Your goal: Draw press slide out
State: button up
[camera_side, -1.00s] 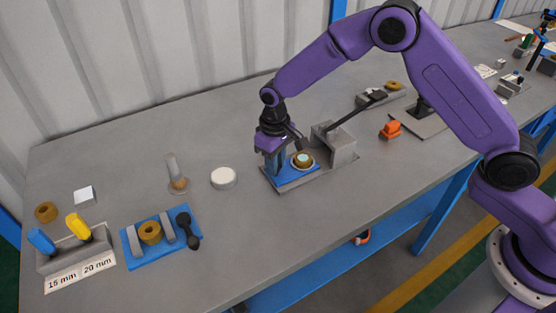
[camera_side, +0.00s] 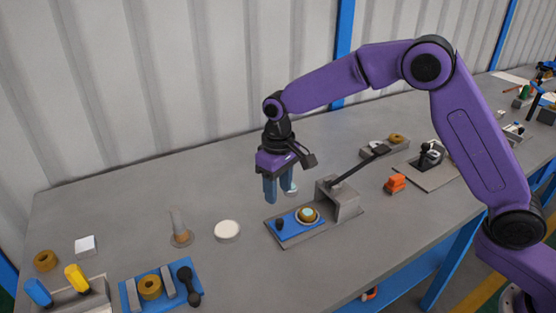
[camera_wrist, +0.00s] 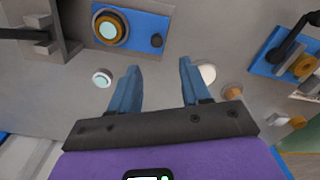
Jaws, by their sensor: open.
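The press (camera_side: 345,197) is a grey block with a long dark lever (camera_side: 358,165) on a grey base plate. Its blue slide (camera_side: 287,232) lies on the plate to the left of the block, with a dark knob (camera_side: 279,225) near its left end. A brass ring with a pale centre (camera_side: 308,215) sits on the slide, just outside the block. My gripper (camera_side: 280,198) hangs above and behind the slide, clear of the knob. In the wrist view its blue fingers (camera_wrist: 160,75) are apart with nothing between them, and the slide (camera_wrist: 150,22) shows ahead of them.
A pale round piece (camera_wrist: 102,78) stands behind the slide, partly hidden by my fingers in the side view. A white disc (camera_side: 228,231) and an upright peg (camera_side: 180,229) are left. A blue fixture (camera_side: 131,297) is front left; an orange piece (camera_side: 395,183) is right.

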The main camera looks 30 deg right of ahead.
notch_tip(320, 180, up, 8)
jog(key=shift+f, duration=0.2)
jog(key=shift+s, duration=0.1)
dwell(0.4)
jog(key=s+d+n, duration=0.2)
jog(key=s+d, duration=0.4)
jog(key=s, duration=0.5)
jog(key=s+d+f+n, duration=0.1)
jog(key=s+d+n, duration=0.2)
jog(key=s, duration=0.9)
jog(key=s+d+n, duration=0.3)
jog(key=s+d, duration=0.6)
jog(key=s, duration=0.2)
jog(key=shift+s+d+f, duration=0.2)
jog(key=shift+d+f, duration=0.15)
jog(key=shift+f, duration=0.05)
